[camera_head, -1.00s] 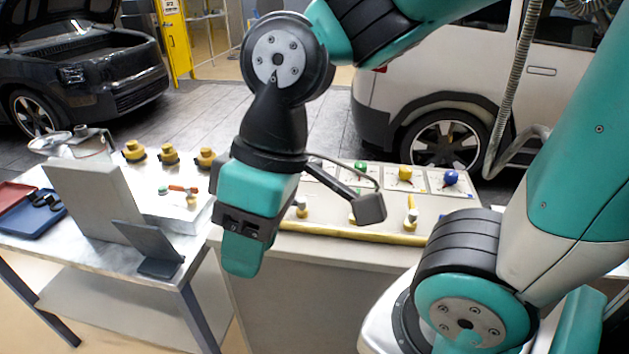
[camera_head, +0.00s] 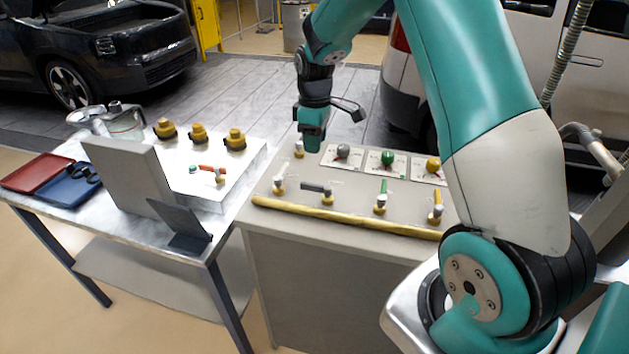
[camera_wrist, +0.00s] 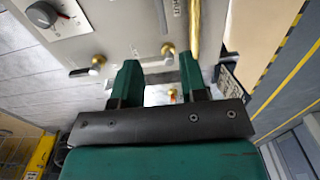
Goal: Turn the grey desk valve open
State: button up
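The grey desk valve (camera_head: 314,187) stands near the front of the pale desk, with a dark grey lever lying sideways on a brass base. In the wrist view, what looks like its lever (camera_wrist: 177,8) is cut by the top edge. My gripper (camera_head: 312,143) is above the back left part of the desk, behind the grey valve and apart from it. In the wrist view my gripper (camera_wrist: 158,80) has its two green fingers well apart, with nothing held between them. A grey round gauge or knob (camera_head: 342,152) sits on a plate behind the valve.
Other valves flank it: a white-topped one (camera_head: 278,184), a green one (camera_head: 381,197) and a yellow one (camera_head: 436,207). A small post (camera_head: 298,149) stands near my gripper. A yellow rail (camera_head: 340,219) edges the desk front. A metal table (camera_head: 140,232) adjoins on the left.

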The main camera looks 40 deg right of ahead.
aim_at(315, 185)
notch_tip(315, 185, down, 13)
jog(key=p, duration=0.3)
jog(key=shift+f, duration=0.2)
grip_shut()
